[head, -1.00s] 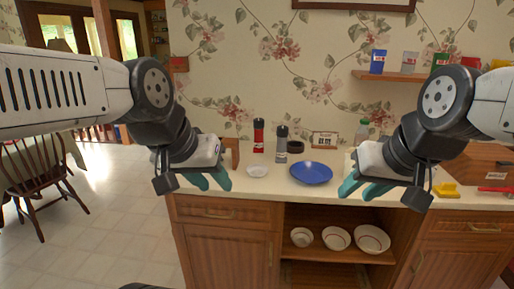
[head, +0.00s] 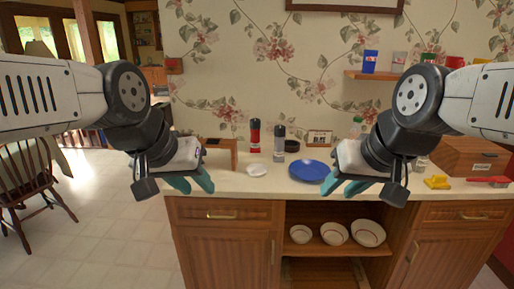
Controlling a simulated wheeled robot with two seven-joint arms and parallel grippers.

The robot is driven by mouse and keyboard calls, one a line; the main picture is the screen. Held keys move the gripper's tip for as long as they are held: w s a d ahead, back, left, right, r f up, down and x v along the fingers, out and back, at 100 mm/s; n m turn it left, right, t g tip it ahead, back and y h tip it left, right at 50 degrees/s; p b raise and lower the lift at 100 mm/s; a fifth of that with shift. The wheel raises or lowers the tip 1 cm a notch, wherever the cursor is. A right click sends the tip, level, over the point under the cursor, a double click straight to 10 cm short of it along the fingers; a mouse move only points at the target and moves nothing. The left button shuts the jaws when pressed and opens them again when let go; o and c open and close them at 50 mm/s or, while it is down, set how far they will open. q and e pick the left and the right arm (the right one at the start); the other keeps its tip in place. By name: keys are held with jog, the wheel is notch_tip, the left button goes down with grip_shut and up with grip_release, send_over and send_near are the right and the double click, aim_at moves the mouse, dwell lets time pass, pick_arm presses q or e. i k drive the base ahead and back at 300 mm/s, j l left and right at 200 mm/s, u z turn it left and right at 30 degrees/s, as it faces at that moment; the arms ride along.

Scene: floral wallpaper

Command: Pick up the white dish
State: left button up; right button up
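A small, shallow white dish (head: 255,170) lies on the pale countertop, left of a blue plate (head: 308,172) and in front of a red-labelled shaker. My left gripper (head: 190,183) is open and empty, left of the dish and near the counter's left end. My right gripper (head: 345,188) is open and empty, just right of the blue plate, overlapping its edge in the picture. Neither gripper appears to touch the dish. Nothing covers the dish.
A red shaker (head: 255,134) and a grey shaker (head: 279,145) stand behind the dish. A wooden block (head: 221,148) is behind my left gripper. White bowls (head: 334,233) sit on the shelf below. A yellow item (head: 437,182) and wooden box (head: 470,157) are at right.

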aim_at(256, 170)
jog(key=i+l+u, duration=0.25)
jog(key=u, duration=0.15)
jog(key=i+l+u, duration=0.45)
jog(key=l+u, duration=0.3)
